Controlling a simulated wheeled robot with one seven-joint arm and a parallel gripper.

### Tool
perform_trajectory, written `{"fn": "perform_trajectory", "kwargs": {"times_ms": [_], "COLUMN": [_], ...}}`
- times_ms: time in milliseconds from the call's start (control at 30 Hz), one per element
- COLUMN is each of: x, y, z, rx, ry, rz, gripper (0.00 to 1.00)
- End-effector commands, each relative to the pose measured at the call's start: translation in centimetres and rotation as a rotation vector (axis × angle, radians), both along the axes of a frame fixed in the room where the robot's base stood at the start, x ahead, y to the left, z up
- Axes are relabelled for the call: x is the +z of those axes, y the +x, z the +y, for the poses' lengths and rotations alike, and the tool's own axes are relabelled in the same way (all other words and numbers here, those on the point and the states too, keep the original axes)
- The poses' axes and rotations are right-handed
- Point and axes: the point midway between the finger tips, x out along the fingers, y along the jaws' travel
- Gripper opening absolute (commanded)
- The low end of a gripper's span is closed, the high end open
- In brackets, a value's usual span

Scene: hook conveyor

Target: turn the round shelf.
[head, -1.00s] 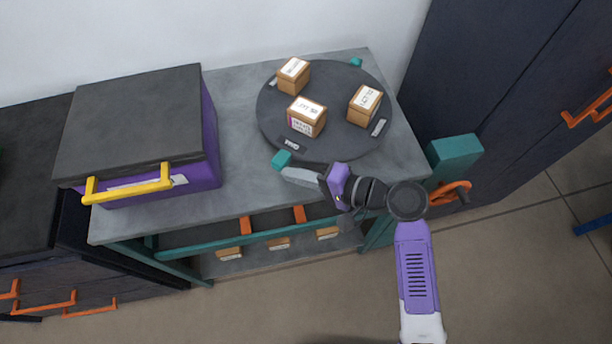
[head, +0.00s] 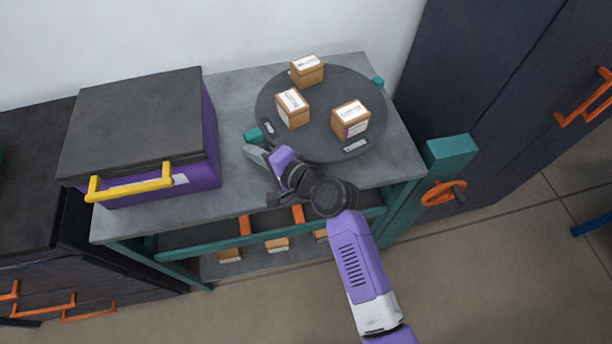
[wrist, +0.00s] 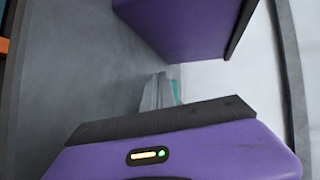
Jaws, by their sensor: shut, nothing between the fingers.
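The round shelf (head: 320,126) is a dark grey disc on the grey workbench, carrying three brown labelled boxes. A teal knob (head: 253,135) sticks out at its front-left rim, and another teal knob (head: 378,83) at its back-right rim. My gripper (head: 257,155) is shut and empty, low over the bench just in front of the front-left knob. Whether it touches the knob is unclear. In the wrist view the grey fingertips (wrist: 158,91) show with a bit of teal (wrist: 177,90) right beside them. Rim tags show, one reading "THREE" (head: 355,146).
A purple case (head: 140,115) with a dark lid and yellow handle stands left on the workbench (head: 232,110). A teal post (head: 448,155) with an orange handwheel (head: 443,193) stands at the right front. Dark cabinets flank the bench. A wall is behind.

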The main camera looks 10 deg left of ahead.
Motion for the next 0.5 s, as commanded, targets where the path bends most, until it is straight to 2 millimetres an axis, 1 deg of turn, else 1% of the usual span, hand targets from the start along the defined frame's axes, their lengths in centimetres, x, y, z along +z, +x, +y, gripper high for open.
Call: {"fn": "perform_trajectory", "kwargs": {"times_ms": [133,233,400,500], "x": [0.1,0.0,0.0,0.0], "y": [1.1,1.7,3.0,3.8], "z": [1.4,2.2,3.3,3.6], "rx": [0.0,-0.051,-0.127,-0.133], "ry": [-0.001,-0.001,0.0,0.0], "rz": [-0.001,-0.001,-0.002,0.0], "gripper": [0.0,0.0,0.0,0.0]}}
